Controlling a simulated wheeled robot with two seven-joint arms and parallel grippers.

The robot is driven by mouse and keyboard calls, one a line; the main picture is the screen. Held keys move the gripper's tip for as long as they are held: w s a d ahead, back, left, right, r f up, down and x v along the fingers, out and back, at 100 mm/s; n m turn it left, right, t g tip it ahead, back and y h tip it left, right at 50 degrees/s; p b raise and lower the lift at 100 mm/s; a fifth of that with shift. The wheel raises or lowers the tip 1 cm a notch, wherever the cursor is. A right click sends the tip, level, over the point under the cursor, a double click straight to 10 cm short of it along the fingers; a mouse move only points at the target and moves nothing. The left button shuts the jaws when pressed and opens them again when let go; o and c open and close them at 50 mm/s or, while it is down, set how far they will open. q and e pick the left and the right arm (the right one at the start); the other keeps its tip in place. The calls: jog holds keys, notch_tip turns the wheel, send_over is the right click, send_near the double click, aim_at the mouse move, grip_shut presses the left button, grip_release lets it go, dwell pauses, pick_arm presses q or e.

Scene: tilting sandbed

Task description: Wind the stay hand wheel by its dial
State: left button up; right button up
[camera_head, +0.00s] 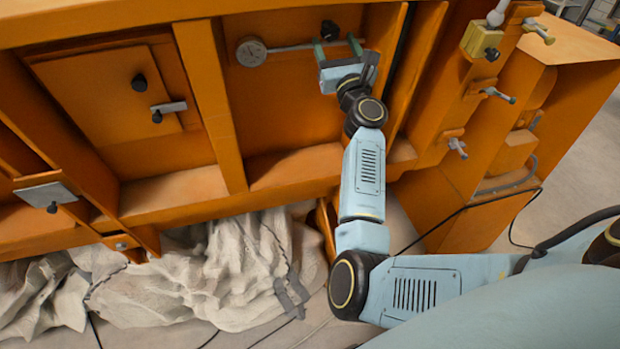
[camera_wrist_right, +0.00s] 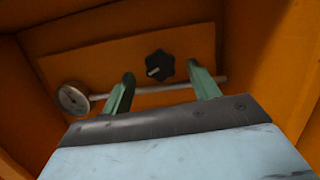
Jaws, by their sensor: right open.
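The stay hand wheel is a black lobed knob (camera_head: 330,30) on the orange panel; it also shows in the right wrist view (camera_wrist_right: 159,66). The round pale dial (camera_head: 251,51) sits to its left, at the end of a thin grey rod; the wrist view shows this dial too (camera_wrist_right: 73,98). My right gripper (camera_head: 337,45) is open, with its green fingers apart just below the knob. In the wrist view the fingertips (camera_wrist_right: 158,80) stand either side of the knob, with the rod running behind them. I cannot tell whether they touch anything. My left gripper is out of view.
Orange ribs and ledges frame the recess around the panel. A yellow block (camera_head: 481,40) and small handles are at the right. Crumpled pale cloth (camera_head: 235,265) lies below. A cable runs at the right.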

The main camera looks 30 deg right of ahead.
jog(key=b+v, duration=0.2)
jog(key=v, duration=0.9)
jog(key=w+a+f+n+g+y+b, duration=0.1)
jog(key=a+f+n, duration=0.1)
jog(key=f, duration=0.7)
jog(key=w+a+f+n+g+y+b, duration=0.1)
jog(key=a+f+n+g+y+b, duration=0.1)
jog(key=f+n, duration=0.3)
jog(key=w+a+f+n+g+y+b, duration=0.1)
jog(key=a+f+n+g+b, duration=0.1)
jog(key=f, duration=1)
jog(key=shift+a+f+n+y, duration=0.35)
jog(key=shift+a+n, duration=0.4)
jog(key=shift+n, duration=0.45)
jog(key=shift+w, duration=0.15)
